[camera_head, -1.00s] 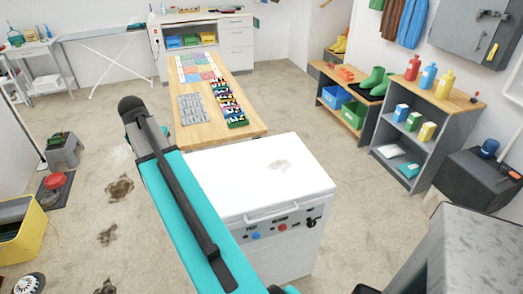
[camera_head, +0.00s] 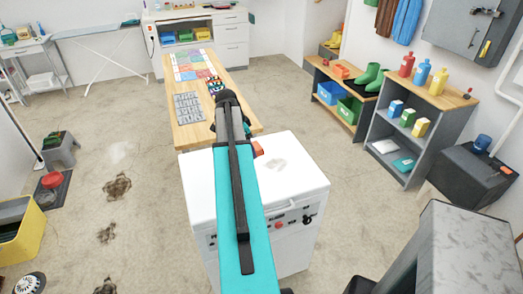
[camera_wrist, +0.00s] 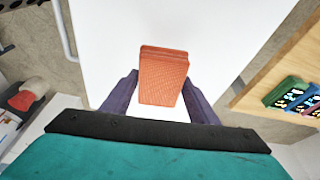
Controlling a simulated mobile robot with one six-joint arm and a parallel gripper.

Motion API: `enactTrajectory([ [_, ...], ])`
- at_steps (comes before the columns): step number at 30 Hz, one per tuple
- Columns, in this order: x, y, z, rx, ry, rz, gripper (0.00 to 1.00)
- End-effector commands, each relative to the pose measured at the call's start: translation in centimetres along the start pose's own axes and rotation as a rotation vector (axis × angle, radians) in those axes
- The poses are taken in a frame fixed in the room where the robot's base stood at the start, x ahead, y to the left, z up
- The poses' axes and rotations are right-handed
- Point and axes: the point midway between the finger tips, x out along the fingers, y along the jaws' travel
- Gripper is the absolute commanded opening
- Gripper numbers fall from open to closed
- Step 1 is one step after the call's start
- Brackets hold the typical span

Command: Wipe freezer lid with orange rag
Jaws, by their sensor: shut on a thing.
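The white chest freezer stands in the middle of the head view, with its lid (camera_head: 305,182) closed and a faint grey smudge (camera_head: 278,165) on top. My arm crosses in front of the lid's left half. The orange rag (camera_wrist: 163,76) is a folded block in the wrist view, between the two dark fingers of my gripper (camera_wrist: 161,88), which is shut on it. A small orange piece of the rag also shows beside my arm in the head view (camera_head: 258,149). The white lid lies behind the rag. I cannot tell whether they touch.
A wooden table (camera_head: 185,135) with coloured cards and a grey mat (camera_head: 188,107) stands behind the freezer. Shelves (camera_head: 385,141) with bottles and boxes line the right. A grey block (camera_head: 470,240) is at front right.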

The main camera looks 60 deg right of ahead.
Motion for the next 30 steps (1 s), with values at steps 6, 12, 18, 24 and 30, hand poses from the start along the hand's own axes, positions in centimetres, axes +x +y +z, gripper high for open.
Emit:
enactTrajectory([
  [6, 2.0, 2.0, -4.2, 0.145, -0.001, 0.046, 0.36],
  [12, 2.5, 2.5, -5.1, 0.183, -0.001, 0.057, 0.36],
  [18, 2.5, 2.6, -5.1, 0.183, 0.0, 0.056, 0.36],
  [24, 2.9, 2.6, -5.1, 0.183, -0.001, 0.057, 0.36],
  [30, 4.4, 2.7, -4.8, 0.186, -0.001, 0.058, 0.36],
])
